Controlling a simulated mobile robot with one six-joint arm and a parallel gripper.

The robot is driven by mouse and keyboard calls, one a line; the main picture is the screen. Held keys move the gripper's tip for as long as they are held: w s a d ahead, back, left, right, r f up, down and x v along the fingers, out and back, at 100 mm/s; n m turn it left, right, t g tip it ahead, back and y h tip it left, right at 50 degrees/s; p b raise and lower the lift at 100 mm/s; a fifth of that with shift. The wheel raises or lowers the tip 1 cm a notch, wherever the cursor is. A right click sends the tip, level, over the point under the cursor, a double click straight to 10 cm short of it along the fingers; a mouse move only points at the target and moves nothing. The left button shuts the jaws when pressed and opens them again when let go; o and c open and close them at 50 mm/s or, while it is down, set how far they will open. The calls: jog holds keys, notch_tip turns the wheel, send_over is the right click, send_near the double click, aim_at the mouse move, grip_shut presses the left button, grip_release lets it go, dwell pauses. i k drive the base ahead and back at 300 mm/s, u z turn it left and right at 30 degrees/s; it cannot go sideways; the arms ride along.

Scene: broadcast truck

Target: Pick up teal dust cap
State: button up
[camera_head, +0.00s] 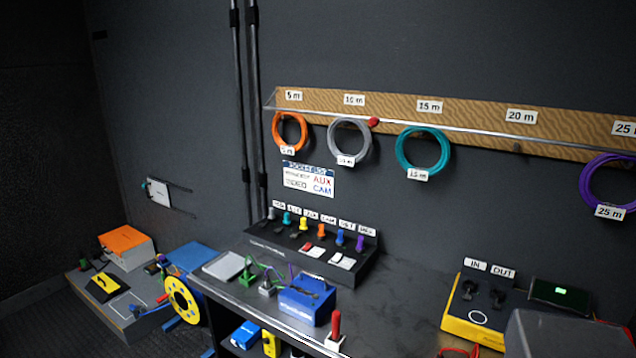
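A small teal cap (287,218) stands upright on the black connector panel (268,249), near the left end of its back row. A grey cap (271,213) is just left of it and an olive-yellow cap (304,223) just right. Orange (322,231), blue (340,237) and purple (360,243) caps continue the row to the right. Small white labels stand behind the caps. My gripper is not in view.
A blue box (306,301), a grey plate (224,266) and a red upright handle (336,325) are in front of the panel on the dark bench (400,285). A yellow-black IN/OUT box (478,318) stands right. Cable coils, including a teal one (402,151), hang above.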

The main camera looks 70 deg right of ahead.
aim_at(288, 221)
jog(key=u, duration=0.5)
jog(key=k, duration=0.15)
jog(key=z, duration=2.85)
